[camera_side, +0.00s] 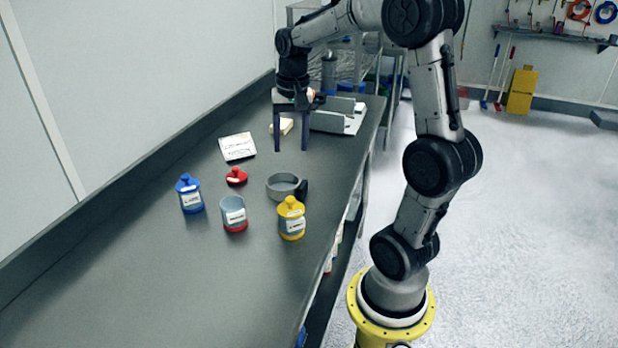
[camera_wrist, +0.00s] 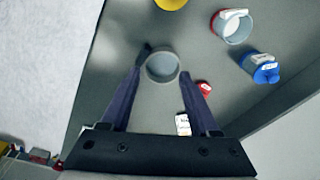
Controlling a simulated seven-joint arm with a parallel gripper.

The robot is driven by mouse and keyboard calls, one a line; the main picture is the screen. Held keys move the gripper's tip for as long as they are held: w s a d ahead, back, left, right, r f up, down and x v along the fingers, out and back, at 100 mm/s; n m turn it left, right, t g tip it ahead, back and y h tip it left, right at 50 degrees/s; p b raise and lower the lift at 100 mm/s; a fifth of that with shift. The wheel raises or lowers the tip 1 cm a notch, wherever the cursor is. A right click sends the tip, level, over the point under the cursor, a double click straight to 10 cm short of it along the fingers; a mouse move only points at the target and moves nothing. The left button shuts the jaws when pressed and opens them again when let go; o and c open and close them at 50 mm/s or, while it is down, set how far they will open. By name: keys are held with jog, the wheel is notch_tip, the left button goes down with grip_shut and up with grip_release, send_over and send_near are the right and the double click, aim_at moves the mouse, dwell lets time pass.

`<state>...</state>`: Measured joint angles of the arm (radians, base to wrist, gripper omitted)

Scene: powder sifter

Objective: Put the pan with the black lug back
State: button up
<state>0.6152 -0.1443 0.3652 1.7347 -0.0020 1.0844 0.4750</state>
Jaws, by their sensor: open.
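The grey round pan (camera_side: 282,185) with a black lug (camera_side: 302,192) stands on the dark bench between the red lid and the yellow jar. In the wrist view the pan (camera_wrist: 162,78) appears between the fingers' far ends, with its lug (camera_wrist: 144,51) at upper left. My gripper (camera_side: 290,148) is open and points down above the bench, farther back than the pan. Its fingers are apart with nothing between them, and it is not touching the pan. The pan looks empty in the wrist view.
A blue jar (camera_side: 190,196), an open red-based jar (camera_side: 233,214) and a yellow jar (camera_side: 291,220) stand near the pan. A red lid (camera_side: 236,176) and a written card (camera_side: 238,147) lie farther back. Behind my gripper are a pale block (camera_side: 284,126) and a grey metal fixture (camera_side: 332,121).

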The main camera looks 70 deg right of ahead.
jog(key=s+a+n+t, duration=0.2)
jog(key=s+a+n, duration=0.4)
jog(key=a, duration=0.4)
jog(key=s+a+r+n+t, duration=0.1)
jog(key=s+a+n, duration=0.4)
jog(key=a, duration=0.5)
jog(key=shift+s+r+n+t+y, duration=0.3)
jog(key=shift+s+n+t+y, duration=0.1)
jog(key=shift+n+t, duration=0.35)
